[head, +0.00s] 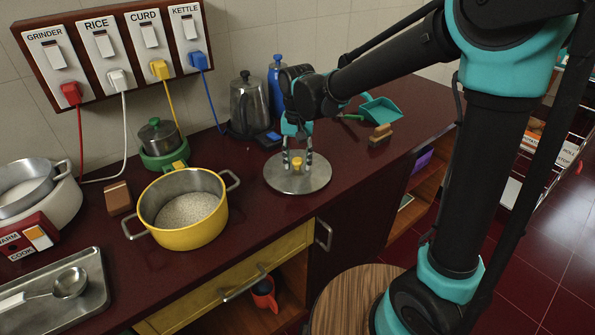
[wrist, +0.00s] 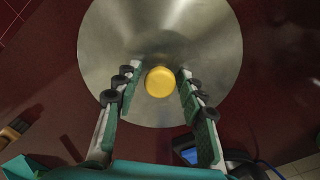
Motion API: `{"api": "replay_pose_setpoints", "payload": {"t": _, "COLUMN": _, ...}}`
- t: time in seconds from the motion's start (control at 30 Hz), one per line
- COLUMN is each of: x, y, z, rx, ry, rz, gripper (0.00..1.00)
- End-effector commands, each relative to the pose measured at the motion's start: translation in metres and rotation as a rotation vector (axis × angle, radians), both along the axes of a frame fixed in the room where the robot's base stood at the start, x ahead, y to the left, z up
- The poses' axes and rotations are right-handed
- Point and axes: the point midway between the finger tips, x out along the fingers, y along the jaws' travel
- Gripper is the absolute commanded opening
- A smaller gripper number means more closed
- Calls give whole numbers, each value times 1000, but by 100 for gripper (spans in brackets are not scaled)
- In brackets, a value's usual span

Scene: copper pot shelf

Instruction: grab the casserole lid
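The casserole lid (head: 313,180) is a flat round steel disc with a yellow knob (head: 297,163). It lies on the dark red counter, right of the yellow casserole (head: 190,236). The casserole is uncovered, with pale grainy contents. My gripper (head: 298,160) points down over the lid, with its fingers on either side of the knob. In the wrist view the lid (wrist: 205,40) fills the upper middle, and the knob (wrist: 159,82) sits between the tips of my gripper (wrist: 158,84). The fingers are open, with a gap on each side of the knob.
A steel kettle (head: 247,106) and a blue bottle (head: 276,75) stand behind the lid. A brush (head: 380,135) and a teal dustpan (head: 381,110) lie to its right. A grinder (head: 160,142) and a rice cooker (head: 45,205) are at left. The counter's front edge is near the lid.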

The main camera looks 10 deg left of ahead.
Motion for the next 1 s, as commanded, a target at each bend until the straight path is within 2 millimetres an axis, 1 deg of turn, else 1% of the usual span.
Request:
{"api": "replay_pose_setpoints", "payload": {"t": 0.03, "x": 0, "y": 0, "z": -1, "rx": 0, "ry": 0, "rz": 0, "gripper": 24}}
{"api": "replay_pose_setpoints", "payload": {"t": 0.23, "x": 0, "y": 0, "z": -1, "rx": 0, "ry": 0, "rz": 0, "gripper": 0}}
{"api": "replay_pose_setpoints", "payload": {"t": 0.53, "x": -1, "y": 0, "z": -1, "rx": 0, "ry": 0, "rz": 0, "gripper": 0}}
{"api": "replay_pose_setpoints", "payload": {"t": 0.67, "x": -1, "y": 0, "z": 4, "rx": 0, "ry": 0, "rz": 0, "gripper": 0}}
{"api": "replay_pose_setpoints", "payload": {"t": 0.77, "x": 0, "y": 0, "z": 12, "rx": 0, "ry": 0, "rz": 0, "gripper": 0}}
{"api": "replay_pose_setpoints", "payload": {"t": 0.87, "x": -1, "y": -1, "z": 27, "rx": 0, "ry": 0, "rz": 0, "gripper": 0}}
{"api": "replay_pose_setpoints", "payload": {"t": 0.97, "x": 0, "y": 0, "z": 50, "rx": 0, "ry": 0, "rz": 0, "gripper": 0}}
{"api": "replay_pose_setpoints", "payload": {"t": 1.0, "x": -1, "y": -1, "z": 61, "rx": 0, "ry": 0, "rz": 0, "gripper": 0}}
